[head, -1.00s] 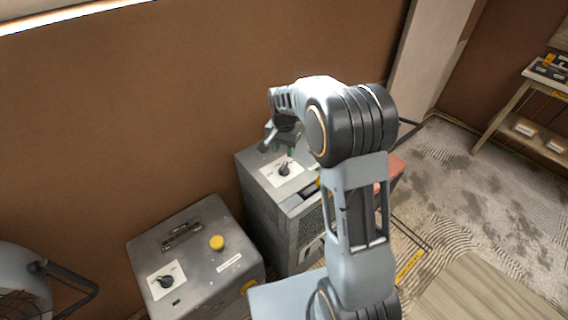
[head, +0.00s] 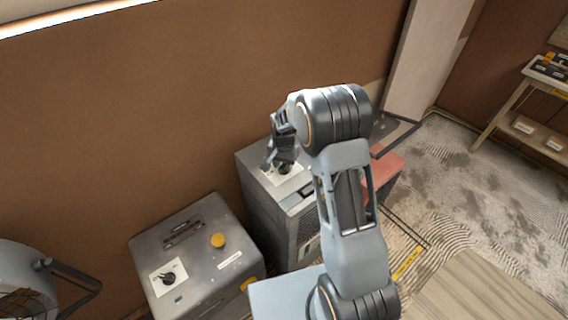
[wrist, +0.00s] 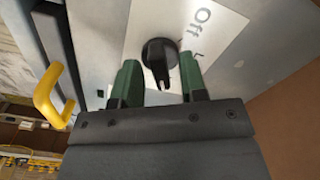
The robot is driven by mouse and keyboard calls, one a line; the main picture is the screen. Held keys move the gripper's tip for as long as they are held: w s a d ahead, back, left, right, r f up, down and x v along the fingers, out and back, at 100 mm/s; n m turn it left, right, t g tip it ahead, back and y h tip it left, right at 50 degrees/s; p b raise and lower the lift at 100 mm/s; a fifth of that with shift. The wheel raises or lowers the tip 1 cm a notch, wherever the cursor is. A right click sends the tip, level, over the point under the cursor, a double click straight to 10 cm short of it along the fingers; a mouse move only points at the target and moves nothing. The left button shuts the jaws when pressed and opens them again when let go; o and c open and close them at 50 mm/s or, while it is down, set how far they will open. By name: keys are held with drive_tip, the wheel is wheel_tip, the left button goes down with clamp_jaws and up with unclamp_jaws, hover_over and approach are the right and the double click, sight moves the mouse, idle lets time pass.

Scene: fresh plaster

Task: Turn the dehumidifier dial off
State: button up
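A black dial (wrist: 160,50) sits on a white label plate (wrist: 188,14) on top of a grey machine (head: 252,162). The plate reads "Off" to the right of the dial in the wrist view; other lettering is partly hidden. The dial's pointer end faces down the wrist picture, towards my gripper, away from "Off". My gripper (wrist: 159,62) is open, its two green fingers on either side of the dial's near part. I cannot tell whether they touch it. In the head view my gripper mostly covers the dial, and the plate (head: 290,179) shows beside it.
A second grey box (head: 205,250) with its own black dial (head: 168,278) and yellow button (head: 217,240) stands to the left. A yellow handle (wrist: 50,98) is at the left in the wrist view. A fan (head: 22,280) is far left, a red object (head: 385,172) right. The brown wall is close behind.

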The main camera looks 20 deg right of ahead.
clamp_jaws()
idle(0.3)
drive_tip(key=n+b, duration=0.2)
drive_tip(key=n, duration=0.3)
drive_tip(key=shift+b, duration=0.3)
drive_tip(key=n+b, duration=0.1)
drive_tip(key=n, duration=0.4)
drive_tip(key=shift+d+b, duration=0.15)
drive_tip(key=shift+b, duration=0.25)
drive_tip(key=n+b, duration=0.1)
drive_tip(key=n, duration=0.6)
drive_tip(key=shift+d+n+b, duration=0.1)
drive_tip(key=shift+n+b, duration=0.2)
drive_tip(key=n, duration=0.5)
drive_tip(key=shift+w+r+n+b, duration=0.1)
drive_tip(key=shift+w+n+b, duration=0.05)
drive_tip(key=shift+n+b, duration=0.25)
drive_tip(key=shift+n, duration=0.4)
